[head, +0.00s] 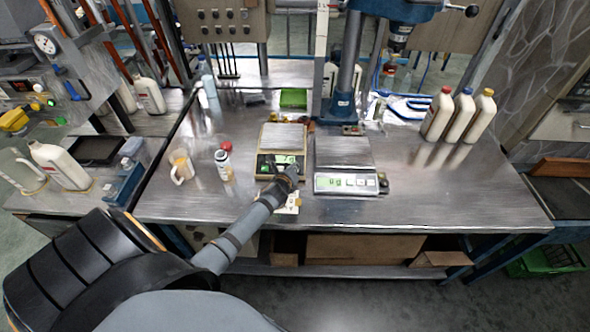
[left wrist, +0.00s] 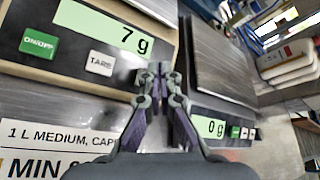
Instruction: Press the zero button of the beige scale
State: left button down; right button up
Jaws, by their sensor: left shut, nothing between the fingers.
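The beige scale (head: 283,136) stands on the steel bench, with a dark front panel and a lit green display. In the left wrist view its display (left wrist: 103,29) reads 7 g. A green ON/OFF button (left wrist: 39,43) and a white TARE button (left wrist: 101,63) show below it. My left gripper (head: 291,171) is at the right part of that panel; in the wrist view its closed, empty fingertips (left wrist: 157,76) are to the right of TARE. No zero button shows; the fingers cover that part of the panel. I cannot tell whether they touch it. My right gripper is not in view.
A grey scale (head: 343,152) reading 0 g stands close on the right. A printed card (left wrist: 48,150) lies in front of the beige scale. A bottle (head: 223,164) and a mug (head: 181,166) stand to the left. The right front of the bench is clear.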

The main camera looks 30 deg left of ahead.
pick_arm(q)
jog(key=shift+f, duration=0.15)
dwell(0.3)
jog(key=shift+w+f, duration=0.15)
jog(key=shift+f, duration=0.1)
jog(key=shift+a+f+b, duration=0.15)
jog(key=shift+f+b, duration=0.25)
jog(key=shift+b, duration=0.05)
dwell(0.5)
dwell(0.3)
jog(key=shift+r+p, duration=0.8)
jog(key=shift+p, duration=0.2)
jog(key=shift+s+d+r+p, duration=0.2)
jog(key=shift+r+p, duration=0.15)
jog(key=shift+p, duration=0.15)
jog(key=r+p, duration=0.1)
jog(key=s+r+p, duration=0.1)
jog(key=p, duration=0.1)
jog(key=d+r+p, duration=0.1)
jog(key=r, duration=0.1)
jog(key=shift+s, duration=0.2)
